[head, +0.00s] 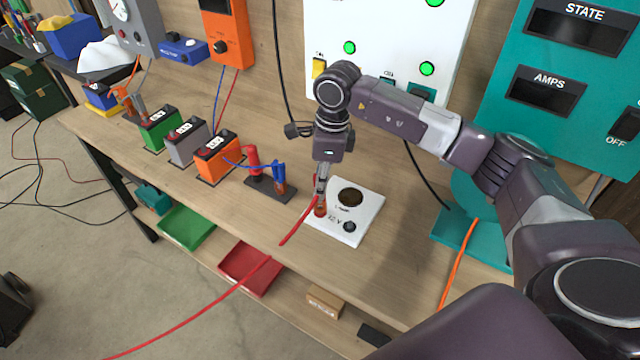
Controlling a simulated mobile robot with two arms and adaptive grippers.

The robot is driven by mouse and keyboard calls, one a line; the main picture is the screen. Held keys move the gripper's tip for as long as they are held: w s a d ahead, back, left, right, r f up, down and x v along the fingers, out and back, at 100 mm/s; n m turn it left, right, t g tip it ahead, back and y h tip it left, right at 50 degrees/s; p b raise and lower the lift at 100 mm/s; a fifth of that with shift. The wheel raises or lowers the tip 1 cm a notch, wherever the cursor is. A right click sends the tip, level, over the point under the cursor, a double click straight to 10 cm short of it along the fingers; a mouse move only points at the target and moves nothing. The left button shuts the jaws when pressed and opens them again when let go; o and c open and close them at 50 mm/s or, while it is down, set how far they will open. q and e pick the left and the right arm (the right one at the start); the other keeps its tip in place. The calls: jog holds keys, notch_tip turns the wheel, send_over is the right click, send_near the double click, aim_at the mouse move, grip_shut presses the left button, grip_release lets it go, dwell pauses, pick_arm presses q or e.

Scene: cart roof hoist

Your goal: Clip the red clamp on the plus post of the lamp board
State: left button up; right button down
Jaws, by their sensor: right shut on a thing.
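The lamp board (366,208) is a white plate on the bench with a dark round lamp (350,197), a black post (349,227) at its front and a "12 V" label. My right gripper (321,192) points down over the board's left edge. It is shut on the red clamp (314,198), whose red cable (299,222) runs down to the left. An orange-red post (320,209) stands directly below the fingertips, at or touching the clamp. I cannot tell whether the clamp's jaws are around it. My left gripper is not in view.
A dark stand (268,187) with a red and a blue clamp is left of the board. Orange (217,157), grey (187,141) and green (160,129) batteries stand farther left. A teal cabinet (560,90) is at the right. Green (188,227) and red (249,268) trays sit below.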

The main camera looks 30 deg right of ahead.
jog(key=shift+f+b, duration=0.6)
jog(key=shift+f, duration=0.1)
jog(key=c, duration=1.8)
grip_release()
jog(key=shift+o, duration=0.2)
jog(key=r, duration=0.4)
jog(key=d+r, duration=0.1)
jog(key=r, duration=0.7)
jog(key=shift+s+d, duration=0.15)
jog(key=shift+s, duration=0.2)
jog(key=shift+f, duration=0.1)
